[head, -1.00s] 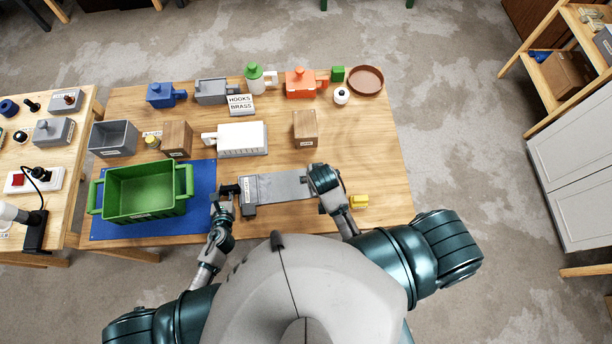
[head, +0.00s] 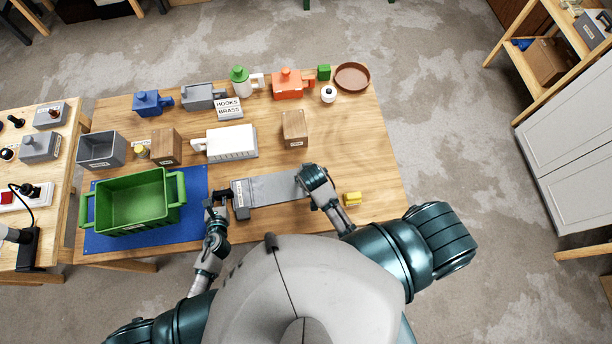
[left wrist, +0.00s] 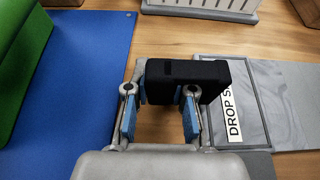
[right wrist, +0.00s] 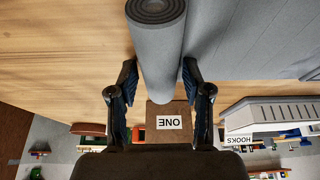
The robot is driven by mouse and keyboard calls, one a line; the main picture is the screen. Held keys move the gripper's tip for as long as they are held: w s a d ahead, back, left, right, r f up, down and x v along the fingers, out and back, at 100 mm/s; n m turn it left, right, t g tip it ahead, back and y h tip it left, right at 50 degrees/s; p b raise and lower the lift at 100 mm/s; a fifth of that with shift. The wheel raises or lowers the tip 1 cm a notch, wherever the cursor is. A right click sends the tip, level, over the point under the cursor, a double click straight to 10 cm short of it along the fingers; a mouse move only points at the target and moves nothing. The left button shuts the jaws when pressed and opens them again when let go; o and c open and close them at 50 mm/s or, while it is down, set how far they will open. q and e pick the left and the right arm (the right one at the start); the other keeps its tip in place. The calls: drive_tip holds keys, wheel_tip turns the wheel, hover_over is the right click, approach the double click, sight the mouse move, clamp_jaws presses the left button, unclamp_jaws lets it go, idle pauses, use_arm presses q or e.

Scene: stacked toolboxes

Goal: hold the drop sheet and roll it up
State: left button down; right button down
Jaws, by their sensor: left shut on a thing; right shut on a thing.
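The grey drop sheet (head: 270,188) lies flat on the table, its left end in a dark frame with a "DROP S…" label (left wrist: 232,112). Its right end is wound into a roll (right wrist: 158,45), whose spiral end shows in the right wrist view. My right gripper (head: 304,172) is shut on this roll; its fingers (right wrist: 158,88) lie on both sides of it. My left gripper (head: 220,196) is shut on a black block-shaped handle (left wrist: 188,76) at the sheet's left end. Whether the handle joins the frame is hard to see.
A green crate (head: 103,210) on a blue mat (head: 200,222) stands left of my left gripper. A yellow block (head: 352,198) lies right of my right gripper. A wooden block (head: 294,130) and a white slotted box (head: 232,143) stand behind the sheet.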

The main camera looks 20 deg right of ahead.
sight(267, 184)
drive_tip(key=a, duration=0.4)
drive_tip(key=w+a, duration=0.1)
drive_tip(key=a, duration=0.4)
drive_tip(key=w+a, duration=0.1)
drive_tip(key=a, duration=0.4)
drive_tip(key=shift+w+a+f, duration=0.1)
drive_tip(key=shift+w+a, duration=0.1)
drive_tip(key=shift+w, duration=0.05)
drive_tip(key=shift+c, duration=2.4)
unclamp_jaws()
drive_tip(key=shift+d, duration=0.1)
drive_tip(key=shift+d, duration=0.1)
